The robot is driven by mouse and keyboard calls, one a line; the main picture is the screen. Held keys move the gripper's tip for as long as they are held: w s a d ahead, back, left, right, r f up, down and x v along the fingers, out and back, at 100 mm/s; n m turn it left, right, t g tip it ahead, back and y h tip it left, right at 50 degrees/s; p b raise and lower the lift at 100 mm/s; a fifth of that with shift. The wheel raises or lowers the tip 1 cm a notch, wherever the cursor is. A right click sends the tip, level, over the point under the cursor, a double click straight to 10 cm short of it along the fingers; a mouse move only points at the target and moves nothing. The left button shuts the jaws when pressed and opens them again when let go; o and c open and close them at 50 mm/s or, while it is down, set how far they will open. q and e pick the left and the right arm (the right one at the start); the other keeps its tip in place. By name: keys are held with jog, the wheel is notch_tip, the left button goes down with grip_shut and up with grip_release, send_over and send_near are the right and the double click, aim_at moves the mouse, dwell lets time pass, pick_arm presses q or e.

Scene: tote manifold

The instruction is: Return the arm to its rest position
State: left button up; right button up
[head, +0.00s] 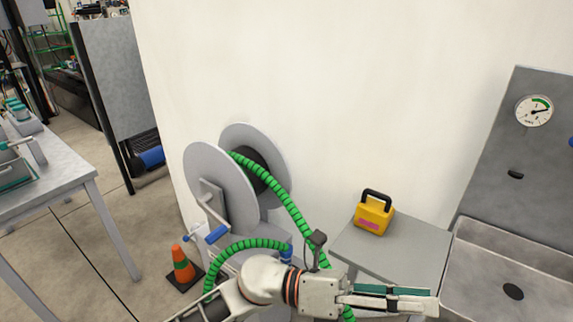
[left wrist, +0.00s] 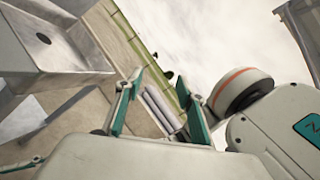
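My left arm comes in at the bottom of the head view. Its gripper (head: 433,298) points right, in front of the lower edge of a small grey table. In the left wrist view my left gripper (left wrist: 160,80) has its two green-padded fingers spread apart. I see nothing held between them; grey cylinders show in the background there. My right gripper does not show clearly in either view. A small green and pale part at the lower left of the left wrist view is too cut off to identify.
A grey hose reel (head: 215,180) with a green hose (head: 288,203) stands close behind my left arm. A yellow case (head: 374,215) sits on the small table (head: 420,245). A steel sink (head: 520,265) is at right, an orange cone (head: 183,265) at left.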

pick_arm(q)
jog(key=w+a+n+t+h, duration=0.2)
jog(key=w+a+n+t, duration=0.7)
jog(key=n+t, duration=0.6)
jog(key=w+a+f+n+t+y, duration=0.55)
jog(key=a+f+n+y, duration=0.55)
jog(key=n, duration=0.5)
jog(key=s+a+f+n+g+y, duration=0.1)
jog(key=s+a+f+n, duration=0.3)
jog(key=f, duration=0.4)
jog(key=s+a+f+n+g+y, duration=0.2)
jog(key=s+a+f+n+y, duration=0.2)
jog(key=a+f, duration=0.5)
jog(key=s+a+f+n+g+y, duration=0.2)
jog(key=s+a+f+n, duration=0.3)
jog(key=f, duration=0.4)
jog(key=shift+s+a+f+y+p, duration=0.2)
jog(key=shift+s+a+y+p, duration=0.4)
jog(key=shift+s, duration=0.55)
jog(key=shift+a, duration=0.1)
